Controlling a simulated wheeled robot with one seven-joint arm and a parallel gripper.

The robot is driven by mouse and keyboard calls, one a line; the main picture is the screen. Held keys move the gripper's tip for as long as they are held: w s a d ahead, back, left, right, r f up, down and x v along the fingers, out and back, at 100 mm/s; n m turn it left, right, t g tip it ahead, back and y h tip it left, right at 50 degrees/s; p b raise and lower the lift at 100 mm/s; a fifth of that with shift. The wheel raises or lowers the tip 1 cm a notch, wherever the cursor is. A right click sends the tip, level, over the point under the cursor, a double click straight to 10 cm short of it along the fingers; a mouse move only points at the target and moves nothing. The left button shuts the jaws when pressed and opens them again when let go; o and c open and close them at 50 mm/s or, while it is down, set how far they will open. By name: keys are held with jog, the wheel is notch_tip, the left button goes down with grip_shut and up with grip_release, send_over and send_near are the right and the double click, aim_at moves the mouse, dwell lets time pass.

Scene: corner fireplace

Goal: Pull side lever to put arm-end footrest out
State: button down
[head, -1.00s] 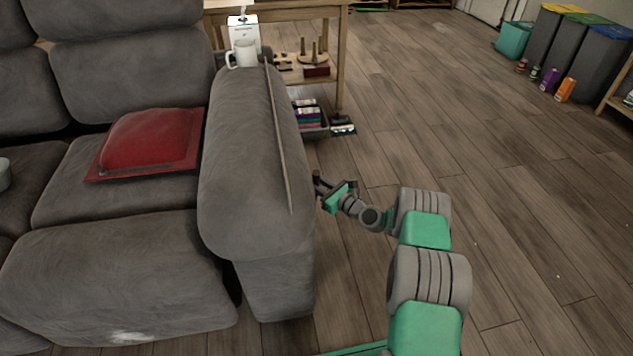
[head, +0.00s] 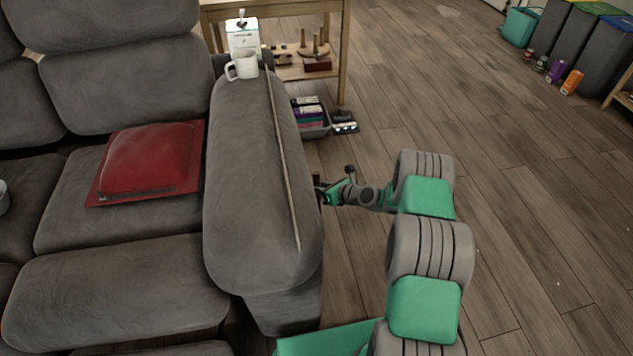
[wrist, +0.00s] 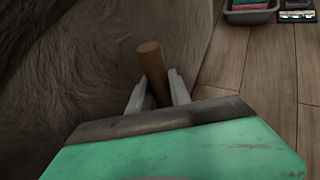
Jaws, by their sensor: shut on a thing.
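The grey sofa has a padded arm (head: 245,190) at its right end, and the arm-end seat (head: 65,220) is beside it. The side lever (wrist: 153,72) is a short brown wooden stick at the sofa's outer side, seen in the wrist view. My gripper (wrist: 158,92) is shut on it, with one pale finger on each side. In the head view my gripper (head: 322,190) is close against the outer side of the sofa arm. The front cushion (head: 120,290) is in view, with a grey edge below it; I cannot tell how far the footrest is out.
A red cushion (head: 150,160) lies on the seat. A white mug (head: 243,67) stands on the sofa arm. A bin of coloured items (head: 310,118) sits on the floor beyond my gripper. The wooden floor (head: 530,200) to the right is clear.

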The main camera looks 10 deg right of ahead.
jog(key=c, duration=1.5)
grip_release()
jog(key=shift+d, duration=0.1)
jog(key=shift+s+d+f+p+v, duration=0.2)
jog(key=shift+p+v, duration=0.8)
jog(key=shift+v, duration=1.8)
jog(key=shift+a+f+p+v, duration=0.1)
jog(key=shift+f+p+v, duration=0.2)
jog(key=shift+p+v, duration=1.6)
jog(key=shift+s+d+f+p+v, duration=0.15)
jog(key=shift+f+v, duration=0.1)
jog(key=shift+v, duration=3.5)
jog(key=shift+w, duration=0.1)
